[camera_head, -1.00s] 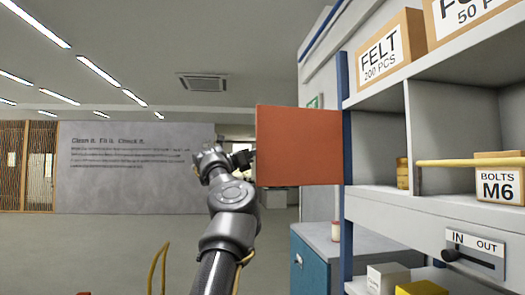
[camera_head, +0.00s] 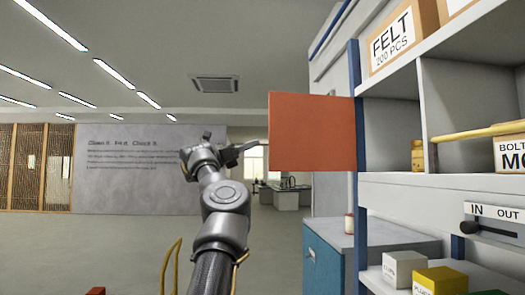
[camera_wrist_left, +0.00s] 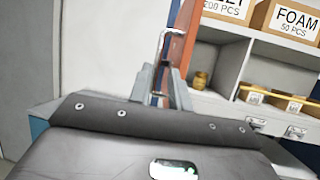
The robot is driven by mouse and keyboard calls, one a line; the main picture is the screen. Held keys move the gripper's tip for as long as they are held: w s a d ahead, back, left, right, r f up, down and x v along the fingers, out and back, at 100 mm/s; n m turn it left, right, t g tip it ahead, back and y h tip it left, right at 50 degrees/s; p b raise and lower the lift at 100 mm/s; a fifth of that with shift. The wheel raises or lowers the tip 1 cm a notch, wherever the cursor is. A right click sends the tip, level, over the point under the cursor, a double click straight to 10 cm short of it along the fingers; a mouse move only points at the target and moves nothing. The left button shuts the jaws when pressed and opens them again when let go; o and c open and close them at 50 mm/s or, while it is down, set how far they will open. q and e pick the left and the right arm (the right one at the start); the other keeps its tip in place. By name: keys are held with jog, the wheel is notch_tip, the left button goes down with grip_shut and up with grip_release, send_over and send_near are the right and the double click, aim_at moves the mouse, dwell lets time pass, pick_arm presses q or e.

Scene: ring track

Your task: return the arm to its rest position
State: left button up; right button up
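My left arm reaches forward in the middle of the head view, and its gripper (camera_head: 232,146) is open and empty. Its fingers are spread, just left of an orange-red door panel (camera_head: 312,132) that stands out from the shelf's blue post. In the left wrist view the two grey fingers (camera_wrist_left: 162,88) are apart with nothing held between them. Beyond them the door (camera_wrist_left: 184,45) shows nearly edge-on with a metal bar handle (camera_wrist_left: 163,45). The handle appears apart from the fingers, though the depth is hard to judge. My right gripper is not in view.
A shelf at right holds a FELT box (camera_head: 402,40), a bolts box (camera_head: 510,152), a yellow jar (camera_head: 417,155) and an IN/OUT lever (camera_head: 480,230). A blue cabinet (camera_head: 322,262) stands below the door. Open floor lies at left, with a yellow rail (camera_head: 170,265).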

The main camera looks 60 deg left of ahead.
pick_arm(q)
jog(key=shift+s+f, duration=0.25)
jog(key=shift+s, duration=0.35)
